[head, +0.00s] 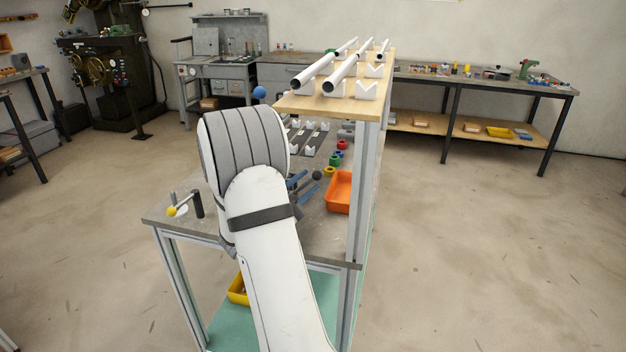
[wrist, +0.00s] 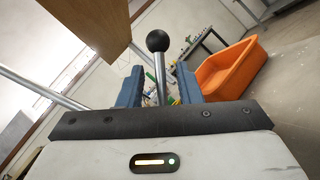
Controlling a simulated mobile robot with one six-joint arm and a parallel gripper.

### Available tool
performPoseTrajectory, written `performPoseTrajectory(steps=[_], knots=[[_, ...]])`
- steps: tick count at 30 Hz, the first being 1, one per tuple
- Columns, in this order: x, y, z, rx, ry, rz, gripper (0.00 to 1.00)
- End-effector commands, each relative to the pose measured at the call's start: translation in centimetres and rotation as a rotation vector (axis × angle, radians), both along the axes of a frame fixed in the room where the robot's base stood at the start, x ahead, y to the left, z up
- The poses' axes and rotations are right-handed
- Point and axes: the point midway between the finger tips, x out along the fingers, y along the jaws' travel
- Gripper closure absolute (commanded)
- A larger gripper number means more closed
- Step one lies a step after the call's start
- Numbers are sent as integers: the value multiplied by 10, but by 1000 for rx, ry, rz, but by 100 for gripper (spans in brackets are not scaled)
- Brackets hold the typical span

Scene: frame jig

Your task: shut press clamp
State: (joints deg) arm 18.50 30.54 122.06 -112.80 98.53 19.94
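A metal lever with a black ball knob (wrist: 158,41) stands up between the two blue fingers of my gripper (wrist: 160,88) in the wrist view. A gap shows on both sides of the rod, so the fingers are open around it and not closed on it. In the head view the black knob (head: 317,175) is just right of my gripper (head: 303,187), over the grey table. The clamp body below the lever is hidden by my gripper and arm. Another lever with a yellow knob (head: 171,211) and a dark post stands at the table's left front corner.
An orange bin (head: 339,192) stands close right of my gripper. A wooden shelf (head: 330,104) with white V-blocks and pipes overhangs the table's right side. Coloured rings (head: 341,145) and grey rails lie behind. A blue ball (head: 259,92) shows above my arm.

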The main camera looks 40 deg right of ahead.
Motion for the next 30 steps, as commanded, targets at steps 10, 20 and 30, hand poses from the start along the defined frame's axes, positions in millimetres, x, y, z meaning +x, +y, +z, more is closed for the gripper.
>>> performPoseTrajectory(steps=[10, 20, 30], knots=[[3, 46, -16, -1, 2, 2, 68], [3, 49, -16, 0, 1, 0, 70], [-47, 60, -8, 214, -72, -153, 98]])
